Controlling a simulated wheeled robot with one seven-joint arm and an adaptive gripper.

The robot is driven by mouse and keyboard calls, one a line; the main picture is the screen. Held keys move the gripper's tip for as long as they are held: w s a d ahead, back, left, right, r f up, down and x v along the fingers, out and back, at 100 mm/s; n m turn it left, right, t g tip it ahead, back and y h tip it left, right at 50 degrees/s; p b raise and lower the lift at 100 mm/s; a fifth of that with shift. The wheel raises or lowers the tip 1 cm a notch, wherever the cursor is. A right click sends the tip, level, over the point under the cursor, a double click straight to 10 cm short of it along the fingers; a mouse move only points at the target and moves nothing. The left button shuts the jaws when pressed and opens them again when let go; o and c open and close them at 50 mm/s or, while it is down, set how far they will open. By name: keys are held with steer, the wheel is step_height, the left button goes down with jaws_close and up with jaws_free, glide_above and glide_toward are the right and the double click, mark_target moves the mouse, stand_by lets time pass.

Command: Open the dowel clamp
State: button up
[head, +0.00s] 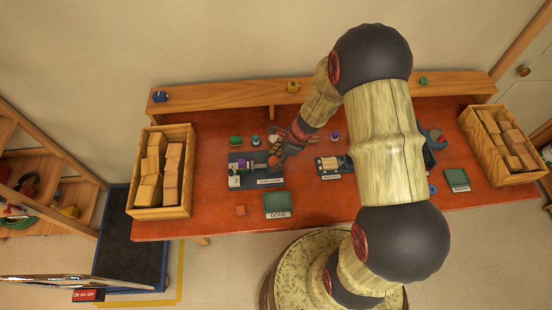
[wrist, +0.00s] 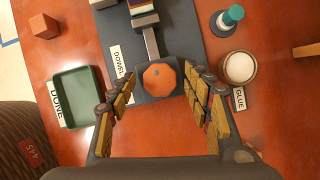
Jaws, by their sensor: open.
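The dowel clamp (wrist: 152,45) lies on a dark plate on the red bench, with a label reading DOWEL beside it. Its orange knob (wrist: 160,77) sits at the near end of a metal bar. In the head view the clamp (head: 240,169) is left of centre, and my arm covers part of its right end. My gripper (wrist: 160,108) is open, with its wood-padded fingers on either side of the knob and a little short of it in the wrist view. Nothing is between the fingers. I cannot tell whether a finger touches the knob. My gripper also shows in the head view (head: 274,161).
A green DONE tray (wrist: 78,97) and an orange block (wrist: 43,26) are at the left in the wrist view. A glue pot (wrist: 239,67) and a teal-capped bottle (wrist: 229,18) stand at the right.

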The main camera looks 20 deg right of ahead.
steer(key=shift+c, duration=0.8)
steer(key=c, duration=1)
